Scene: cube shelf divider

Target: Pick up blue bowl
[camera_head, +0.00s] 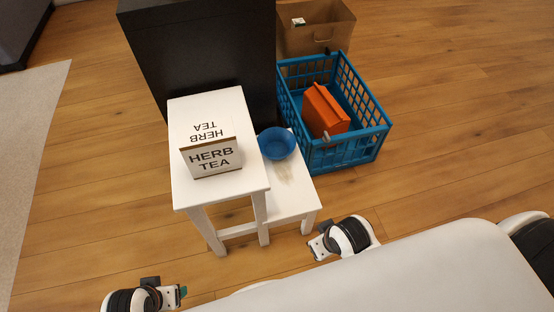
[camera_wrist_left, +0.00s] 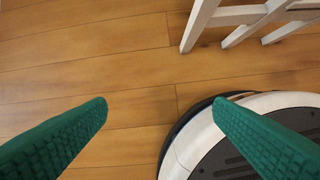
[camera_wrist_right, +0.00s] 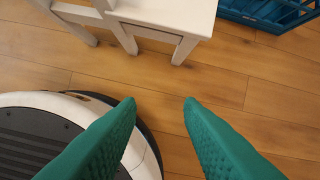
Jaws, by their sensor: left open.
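The blue bowl (camera_head: 277,143) sits upright on the lower white step (camera_head: 290,190) of the small white stool, right beside the taller white top. My left gripper (camera_head: 182,291) is low at the front left in the head view, away from the bowl. In the left wrist view its green fingers (camera_wrist_left: 160,105) are wide apart with nothing between them. My right gripper (camera_head: 318,243) is in front of the lower step's right leg, short of the bowl. In the right wrist view its green fingers (camera_wrist_right: 160,102) are apart and empty. The bowl is not visible in either wrist view.
A white HERB TEA box (camera_head: 211,158) stands on the taller top, left of the bowl. A blue crate (camera_head: 345,155) holding an orange container (camera_head: 325,110) is to the right. A black cabinet (camera_head: 200,50) and cardboard box (camera_head: 318,30) stand behind. Wood floor at right is clear.

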